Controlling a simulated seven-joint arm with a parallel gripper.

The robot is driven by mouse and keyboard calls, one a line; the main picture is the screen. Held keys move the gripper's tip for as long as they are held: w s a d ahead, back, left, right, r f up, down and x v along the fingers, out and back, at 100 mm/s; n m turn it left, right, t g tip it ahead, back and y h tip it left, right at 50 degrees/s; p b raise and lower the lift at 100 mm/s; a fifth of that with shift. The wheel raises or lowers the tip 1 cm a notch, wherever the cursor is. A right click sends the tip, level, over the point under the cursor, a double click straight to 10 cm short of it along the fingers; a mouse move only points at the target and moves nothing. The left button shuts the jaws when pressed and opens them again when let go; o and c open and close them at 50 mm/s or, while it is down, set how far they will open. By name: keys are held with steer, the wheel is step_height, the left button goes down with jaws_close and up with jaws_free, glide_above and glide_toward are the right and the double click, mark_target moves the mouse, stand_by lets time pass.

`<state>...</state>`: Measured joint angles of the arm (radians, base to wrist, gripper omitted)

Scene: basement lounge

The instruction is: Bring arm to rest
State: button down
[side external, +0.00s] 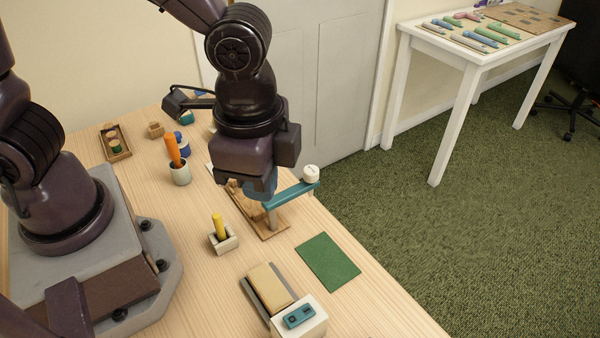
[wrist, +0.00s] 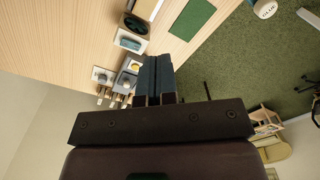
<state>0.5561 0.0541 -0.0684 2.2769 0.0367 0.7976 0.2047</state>
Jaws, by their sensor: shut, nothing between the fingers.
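My gripper (side external: 262,194) hangs above the right side of the wooden table, over a wooden tray (side external: 272,232), with its fingers pointing down. In the side view it partly hides the tray and what lies on it. In the wrist view the two dark blue fingers (wrist: 154,72) lie side by side, closed, with nothing visible between them. My gripper is close to a teal bar (side external: 288,194) that carries a white bottle (side external: 311,174); I cannot tell if they touch.
A grey cup (side external: 180,174) with an orange stick, a small holder (side external: 223,240) with a yellow stick, and a white block (side external: 300,318) stand on the table. A green mat (side external: 327,262) lies near the right edge. A black lamp (side external: 178,104) stands behind. Bare wood lies between these.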

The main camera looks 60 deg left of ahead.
steer(key=s+a+r+n+t, duration=0.1)
steer(key=a+r+n+t, duration=0.1)
steer(key=a+r+n, duration=0.3)
steer(key=s+a+r+n+t, duration=0.2)
steer(key=a+r, duration=0.5)
steer(key=a, duration=0.4)
steer(key=n+t, duration=0.1)
steer(key=n, duration=0.1)
steer(key=shift+s+n, duration=0.25)
steer(key=shift+n, duration=0.15)
